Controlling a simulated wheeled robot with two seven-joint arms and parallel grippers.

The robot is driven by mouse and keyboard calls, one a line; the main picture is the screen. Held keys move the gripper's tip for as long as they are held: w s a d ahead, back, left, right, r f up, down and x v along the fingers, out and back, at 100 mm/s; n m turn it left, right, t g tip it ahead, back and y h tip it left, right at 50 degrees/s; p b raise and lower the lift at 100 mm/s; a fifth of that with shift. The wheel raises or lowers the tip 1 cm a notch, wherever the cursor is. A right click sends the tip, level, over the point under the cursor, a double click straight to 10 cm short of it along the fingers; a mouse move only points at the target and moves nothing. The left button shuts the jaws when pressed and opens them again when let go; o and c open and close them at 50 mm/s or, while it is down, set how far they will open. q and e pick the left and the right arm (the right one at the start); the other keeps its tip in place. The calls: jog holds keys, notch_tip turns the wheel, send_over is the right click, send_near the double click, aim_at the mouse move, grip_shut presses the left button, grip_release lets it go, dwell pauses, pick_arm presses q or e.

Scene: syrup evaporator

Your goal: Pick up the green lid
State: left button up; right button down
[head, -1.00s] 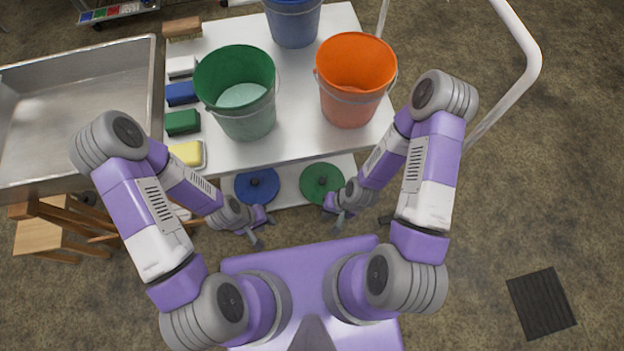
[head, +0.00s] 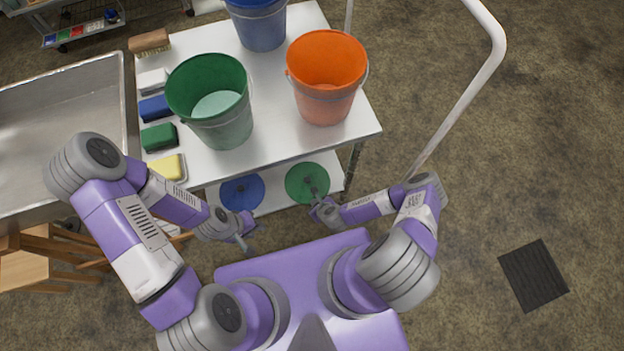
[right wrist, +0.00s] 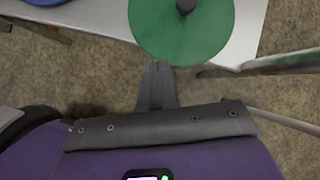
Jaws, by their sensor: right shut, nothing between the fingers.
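The green lid (head: 295,178) is a round disc with a dark knob, lying flat on the lower shelf of the cart. It also shows at the top of the right wrist view (right wrist: 165,35), with its near edge just beyond my fingertips. My right gripper (head: 312,190) is shut and empty, and overlaps the near part of the lid in the head view. Its fingers show together in the right wrist view (right wrist: 158,68), short of the knob. My left gripper (head: 246,240) hangs in front of the cart near the blue lid; its finger opening is too small to tell.
The blue lid (head: 240,194) lies left of the green one on the lower shelf (head: 270,203). The cart's top (head: 262,115) overhangs behind, with green (head: 222,130), orange (head: 325,105) and blue buckets (head: 259,30). A cart leg (head: 354,165) stands right of the green lid.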

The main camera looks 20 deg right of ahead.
notch_tip(320, 180, down, 3)
jog(key=d+m+h, duration=0.2)
jog(key=m, duration=0.2)
jog(key=m+b, duration=0.1)
jog(key=b, duration=0.2)
send_over(312, 181)
jog(key=s, duration=0.2)
jog(key=shift+s+a+f, duration=0.1)
jog(key=shift+a+f, duration=0.05)
jog(key=shift+a, duration=0.15)
jog(key=shift+f+b, duration=0.35)
jog(key=shift+f, duration=0.35)
